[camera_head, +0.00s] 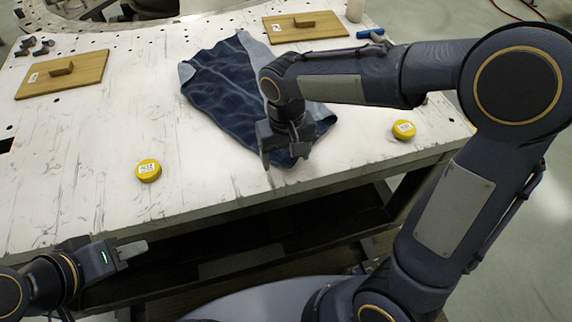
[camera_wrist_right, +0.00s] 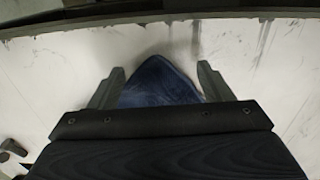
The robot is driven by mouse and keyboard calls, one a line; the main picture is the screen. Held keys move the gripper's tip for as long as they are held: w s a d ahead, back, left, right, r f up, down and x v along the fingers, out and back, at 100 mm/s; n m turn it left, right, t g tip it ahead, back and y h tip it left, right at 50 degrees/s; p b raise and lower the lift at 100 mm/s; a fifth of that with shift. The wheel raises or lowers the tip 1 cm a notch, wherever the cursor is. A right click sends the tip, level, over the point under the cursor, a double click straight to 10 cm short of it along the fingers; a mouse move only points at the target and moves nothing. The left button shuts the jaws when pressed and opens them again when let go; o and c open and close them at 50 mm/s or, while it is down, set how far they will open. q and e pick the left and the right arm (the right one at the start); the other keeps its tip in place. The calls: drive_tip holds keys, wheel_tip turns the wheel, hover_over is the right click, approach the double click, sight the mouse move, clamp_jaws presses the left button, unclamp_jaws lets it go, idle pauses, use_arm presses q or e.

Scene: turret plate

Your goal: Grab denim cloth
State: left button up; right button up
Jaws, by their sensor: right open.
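The denim cloth (camera_head: 225,82) is dark blue with lighter patches and lies spread on the white table. My right gripper (camera_head: 285,162) is over the cloth's near corner, by the table's front edge. In the right wrist view its two fingers (camera_wrist_right: 160,82) are apart, with the pointed blue cloth corner (camera_wrist_right: 157,84) between them. I cannot tell whether the fingers touch the cloth. My right arm hides part of the cloth. My left gripper (camera_head: 132,249) is at the lower left, in front of the table and away from the cloth; its finger gap is not clear.
The table (camera_head: 90,170) has a yellow round tin (camera_head: 148,170) left of the cloth and another (camera_head: 403,129) to its right. Wooden boards with handles lie at the left (camera_head: 62,84) and at the back (camera_head: 305,32). A blue-handled tool (camera_head: 370,35) is near the back right.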

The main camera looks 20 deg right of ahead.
drive_tip(key=shift+f, duration=0.15)
drive_tip(key=shift+f+b, duration=0.65)
drive_tip(key=shift+f, duration=0.05)
drive_tip(key=shift+r, duration=0.15)
drive_tip(key=shift+c, duration=0.5)
clamp_jaws()
wheel_tip(320, 180, up, 12)
drive_tip(key=p, duration=1)
